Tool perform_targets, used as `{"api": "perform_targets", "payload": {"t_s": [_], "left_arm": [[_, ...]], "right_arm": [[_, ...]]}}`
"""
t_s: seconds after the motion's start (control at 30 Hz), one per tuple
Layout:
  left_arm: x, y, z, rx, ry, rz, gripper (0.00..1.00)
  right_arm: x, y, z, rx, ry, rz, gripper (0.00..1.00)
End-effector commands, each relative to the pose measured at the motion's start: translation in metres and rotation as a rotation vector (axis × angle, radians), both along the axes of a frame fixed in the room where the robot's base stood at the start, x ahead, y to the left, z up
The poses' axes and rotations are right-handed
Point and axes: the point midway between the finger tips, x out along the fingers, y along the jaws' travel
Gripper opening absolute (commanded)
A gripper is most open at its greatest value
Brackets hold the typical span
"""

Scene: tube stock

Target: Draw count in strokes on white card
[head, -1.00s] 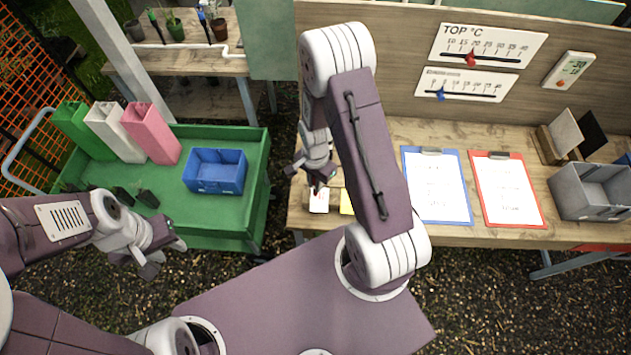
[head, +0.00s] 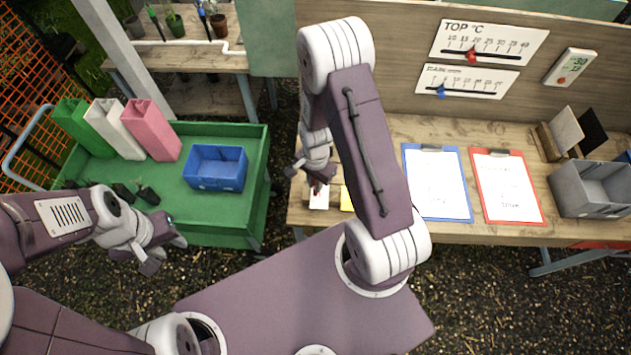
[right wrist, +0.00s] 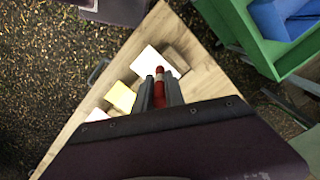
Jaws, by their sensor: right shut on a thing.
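My right gripper (right wrist: 160,95) is shut on a red pen (right wrist: 159,76), which has a pale band. The pen points at the white card (right wrist: 145,60) on the wooden table's left end. I cannot tell whether its tip touches the card. In the head view the right gripper (head: 314,183) hangs just above the white card (head: 319,201), partly hiding it. No strokes can be made out on the card. A yellow card (right wrist: 121,97) lies beside it, partly behind my arm in the head view. My left gripper (head: 160,254) is open and empty in front of the green cart.
Blue (head: 436,185) and red (head: 505,187) clipboards and a grey bin (head: 592,190) occupy the wooden table's right. The green cart (head: 258,160) holds a blue bin (head: 215,168). Another white card (right wrist: 97,115) lies beyond the yellow one. Scale boards stand behind.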

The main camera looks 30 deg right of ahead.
Motion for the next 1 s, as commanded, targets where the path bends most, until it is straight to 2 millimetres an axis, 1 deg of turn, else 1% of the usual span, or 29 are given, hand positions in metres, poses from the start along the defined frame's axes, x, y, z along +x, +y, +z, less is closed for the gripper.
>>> {"api": "perform_targets", "payload": {"t_s": [0.33,0.8,1.0], "left_arm": [[0.0,0.0,0.002,0.0,0.0,0.0,0.36],[0.0,0.0,0.027,0.0,0.0,0.0,0.36],[0.0,0.0,0.028,0.0,0.0,0.0,0.36]], "right_arm": [[0.0,0.0,0.001,0.0,0.0,0.0,0.0],[0.0,0.0,0.029,0.0,0.0,0.0,0.0],[0.0,0.0,0.03,0.0,0.0,0.0,0.0]]}}
